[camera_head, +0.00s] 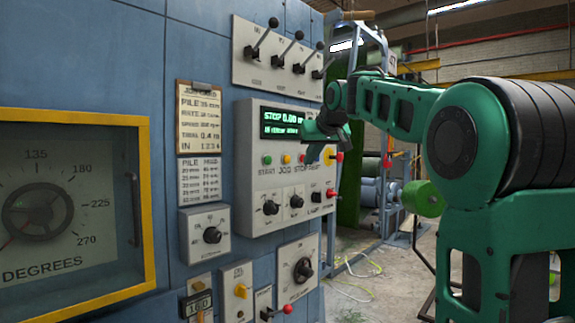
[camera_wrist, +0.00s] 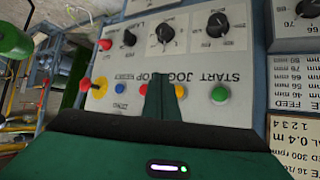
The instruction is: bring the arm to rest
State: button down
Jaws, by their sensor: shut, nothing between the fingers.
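My green arm reaches in from the right in the head view, and my gripper (camera_head: 312,152) is in front of the control panel (camera_head: 255,190). In the wrist view, the closed fingers of my gripper (camera_wrist: 160,88) show as one narrow green shape with nothing between them. They overlap the panel's row of buttons, near the yellow button (camera_wrist: 179,91) and the blue button (camera_wrist: 120,89). I cannot tell whether the fingertips touch the panel.
A lever panel (camera_head: 278,55) sits above, and a job card (camera_head: 198,118) hangs to the left. A yellow-framed dial (camera_head: 45,210) is at far left. A red-tipped lever (camera_head: 332,193) sticks out at the panel's right edge. Metal racks (camera_head: 385,190) and open floor lie beyond.

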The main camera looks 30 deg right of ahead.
jog(key=shift+s, duration=0.1)
dwell(0.6)
jog(key=s+a+f+m+g, duration=0.1)
jog(key=s+a+f+g, duration=0.1)
jog(key=s+f, duration=1.1)
jog(key=s+a+f+m+g+y, duration=0.1)
jog(key=s+f+g, duration=0.4)
jog(key=s+f, duration=0.9)
jog(key=s+a+f+m+g+y, duration=0.1)
jog(key=s+a+f+m+g, duration=0.1)
jog(key=s+f, duration=1.2)
jog(key=s+a+g, duration=0.1)
jog(key=s+a, duration=0.1)
jog(key=s, duration=0.1)
jog(key=shift+g, duration=0.3)
jog(key=shift+f, duration=0.1)
